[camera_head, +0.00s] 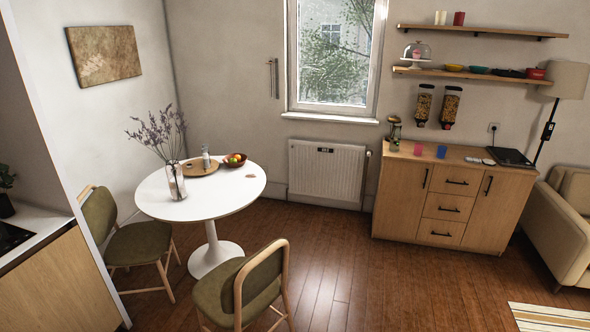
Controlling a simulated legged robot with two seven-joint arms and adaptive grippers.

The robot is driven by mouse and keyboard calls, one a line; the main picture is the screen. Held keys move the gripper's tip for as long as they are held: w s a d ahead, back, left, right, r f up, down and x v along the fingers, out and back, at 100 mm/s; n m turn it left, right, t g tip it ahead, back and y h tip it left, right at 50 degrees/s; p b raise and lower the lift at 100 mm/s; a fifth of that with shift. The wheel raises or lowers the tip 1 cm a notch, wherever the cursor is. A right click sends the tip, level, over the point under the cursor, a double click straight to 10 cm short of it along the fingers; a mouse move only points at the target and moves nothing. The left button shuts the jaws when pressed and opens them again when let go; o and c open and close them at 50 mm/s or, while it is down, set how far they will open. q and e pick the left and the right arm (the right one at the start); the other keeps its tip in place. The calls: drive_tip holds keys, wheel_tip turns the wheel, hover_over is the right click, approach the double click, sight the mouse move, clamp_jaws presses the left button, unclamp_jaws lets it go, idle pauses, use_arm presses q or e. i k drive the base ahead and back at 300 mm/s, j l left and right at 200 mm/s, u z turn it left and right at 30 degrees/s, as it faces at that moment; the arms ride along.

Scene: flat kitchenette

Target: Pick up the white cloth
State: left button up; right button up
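I cannot make out a white cloth for certain in the head view. Small whitish flat items (480,160) lie on top of the wooden sideboard (455,198), beside a dark flat object (510,157); they are too small to tell what they are. A small pinkish item lies near the right edge of the white round table (215,208). Neither of my grippers is in view.
Two chairs with green seats (140,243) (240,290) stand at the table. A radiator (327,172) is under the window. An armchair (562,225) and a striped rug (550,318) are at the right. Open wooden floor (350,275) lies in the middle.

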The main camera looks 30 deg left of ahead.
sight(467, 159)
drive_tip(key=i+l+z, duration=0.25)
drive_tip(key=i, duration=0.85)
drive_tip(key=i+z, duration=0.3)
drive_tip(key=i, duration=0.8)
drive_tip(key=i+u, duration=0.1)
drive_tip(key=i, duration=0.45)
drive_tip(key=i+l, duration=0.1)
drive_tip(key=i, duration=0.5)
drive_tip(key=i+l+u, duration=0.15)
drive_tip(key=i, duration=0.4)
drive_tip(key=i+l+u, duration=0.1)
drive_tip(key=i, duration=0.45)
